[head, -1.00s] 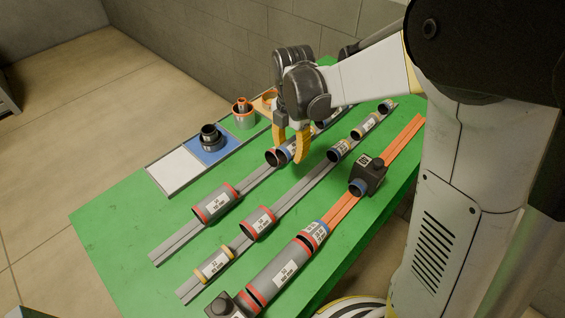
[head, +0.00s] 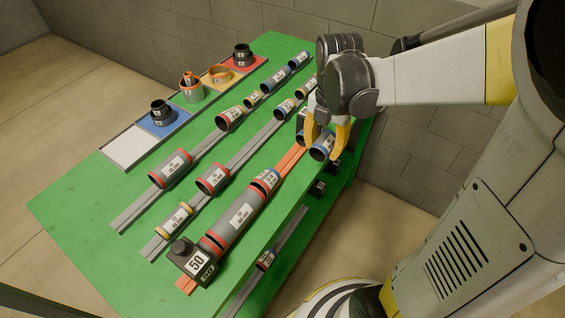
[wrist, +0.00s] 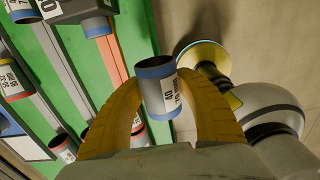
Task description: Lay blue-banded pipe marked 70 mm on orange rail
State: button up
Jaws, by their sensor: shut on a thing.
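My gripper (head: 327,135) is shut on a short grey pipe with blue bands (head: 322,149). It holds the pipe just right of the far part of the orange rail (head: 292,158), near the table's right edge. In the wrist view the pipe (wrist: 161,97) sits tilted between the yellow fingers, with a white label partly hidden; I cannot read its size. The orange rail (wrist: 112,62) shows to the left of the pipe there, apart from it. On the rail lie a long red-banded pipe (head: 240,216) and a short pipe with blue and red bands (head: 265,182).
A dark block marked 50 (head: 197,263) stands at the rail's near end. Another dark block (head: 301,126) is at its far end, partly behind my gripper. Two grey rails with several pipes run to the left. Coloured trays (head: 125,147) line the table's left edge.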

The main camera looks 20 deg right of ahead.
jog(key=b, duration=0.4)
send_over(282, 171)
jog(key=f, duration=0.6)
jog(key=shift+w+f, duration=0.2)
jog(key=shift+f, duration=0.1)
jog(key=shift+f+b, duration=0.75)
jog(key=shift+f, duration=1.05)
jog(key=shift+f, duration=0.1)
jog(key=shift+f, duration=0.15)
jog(key=o, duration=1.3)
jog(key=shift+o, duration=0.2)
